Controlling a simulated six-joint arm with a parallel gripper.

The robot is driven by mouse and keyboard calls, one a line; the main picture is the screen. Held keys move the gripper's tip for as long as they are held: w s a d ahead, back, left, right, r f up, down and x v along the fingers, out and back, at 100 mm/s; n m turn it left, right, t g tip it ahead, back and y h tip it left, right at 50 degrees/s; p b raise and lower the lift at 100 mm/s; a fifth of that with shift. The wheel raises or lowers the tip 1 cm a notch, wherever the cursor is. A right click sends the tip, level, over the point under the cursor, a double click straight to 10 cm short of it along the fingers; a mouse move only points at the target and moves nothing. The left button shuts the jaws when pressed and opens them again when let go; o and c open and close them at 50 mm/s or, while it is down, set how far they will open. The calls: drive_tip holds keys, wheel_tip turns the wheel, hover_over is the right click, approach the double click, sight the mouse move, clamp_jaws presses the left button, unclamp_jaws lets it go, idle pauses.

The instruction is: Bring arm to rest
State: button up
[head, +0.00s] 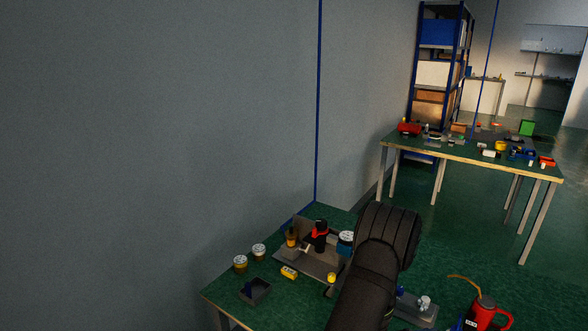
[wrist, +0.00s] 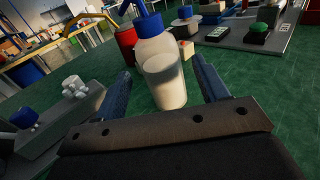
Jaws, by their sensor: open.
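In the wrist view my gripper (wrist: 162,66) is open, with one blue-grey finger on each side of the picture. A whitish bottle (wrist: 166,80) with a blue top stands upright on the green bench, between or just beyond the fingers. I see gaps between it and both fingers, and I cannot tell its exact depth. In the head view my black arm covers the front middle of the bench, and the gripper and bottle are hidden behind it.
A red container (head: 487,309) stands at the right of the bench. A grey base (head: 290,259) carries a black and red device (head: 320,235). A dark open box (head: 255,291), a yellow block (head: 289,272) and two jars are at left. A wall rises behind; another table (head: 468,154) stands farther off.

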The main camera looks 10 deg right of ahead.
drive_tip(key=a, duration=0.8)
drive_tip(key=shift+a, duration=0.25)
drive_tip(key=d, duration=1.2)
drive_tip(key=shift+d+r, duration=0.2)
drive_tip(key=shift+r, duration=0.05)
wheel_tip(320, 180, up, 3)
drive_tip(key=shift+r, duration=0.2)
drive_tip(key=shift+s+r, duration=0.6)
drive_tip(key=shift+s, duration=0.25)
